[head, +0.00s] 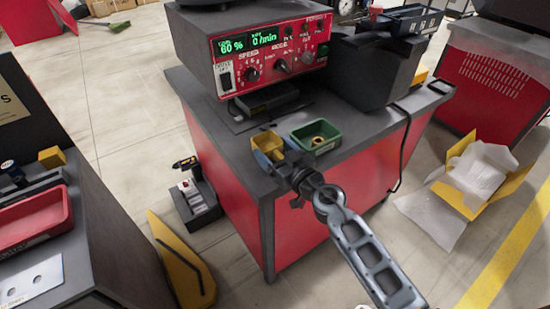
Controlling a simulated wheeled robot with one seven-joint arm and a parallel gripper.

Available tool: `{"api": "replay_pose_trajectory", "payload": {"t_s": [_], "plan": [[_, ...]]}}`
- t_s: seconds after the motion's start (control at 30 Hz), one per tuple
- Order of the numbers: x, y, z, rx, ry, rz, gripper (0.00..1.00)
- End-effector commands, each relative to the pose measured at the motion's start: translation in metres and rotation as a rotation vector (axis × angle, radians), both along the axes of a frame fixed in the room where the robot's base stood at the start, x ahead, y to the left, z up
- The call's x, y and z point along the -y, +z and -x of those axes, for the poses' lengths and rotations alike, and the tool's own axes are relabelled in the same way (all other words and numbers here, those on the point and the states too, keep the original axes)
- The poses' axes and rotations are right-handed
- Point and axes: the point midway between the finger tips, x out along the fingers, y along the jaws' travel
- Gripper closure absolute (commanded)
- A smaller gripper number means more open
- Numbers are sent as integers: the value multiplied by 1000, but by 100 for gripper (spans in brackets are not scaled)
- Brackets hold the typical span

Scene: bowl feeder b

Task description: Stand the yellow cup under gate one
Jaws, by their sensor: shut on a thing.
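The yellow cup (267,141) is an open-topped bin at the near left edge of the grey bench top. My gripper (283,164) reaches it from the near right and is shut on it. The fingertips are partly hidden, and I cannot tell whether the cup touches the bench. A blue part (263,161) shows against the cup's near side. A green bin (327,146) with a brass-coloured ring in it stands on the bench just right of the cup. I cannot make out which part is gate one.
A red control box (270,75) with green displays stands at the back of the bench (236,140). A dark chute housing (385,80) is to its right. A side bench with a red tray (32,219) is at the left. An open yellow carton (485,165) lies on the floor at right.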

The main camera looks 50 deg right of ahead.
Motion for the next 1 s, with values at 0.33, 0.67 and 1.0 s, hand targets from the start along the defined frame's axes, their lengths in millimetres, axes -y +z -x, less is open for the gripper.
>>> {"api": "replay_pose_trajectory", "payload": {"t_s": [0.33,0.67,1.0], "plan": [[0,-2,0,1,0,-1,59],[0,-4,0,1,0,-1,0],[-2,-1,7,-1,0,-1,0]]}}
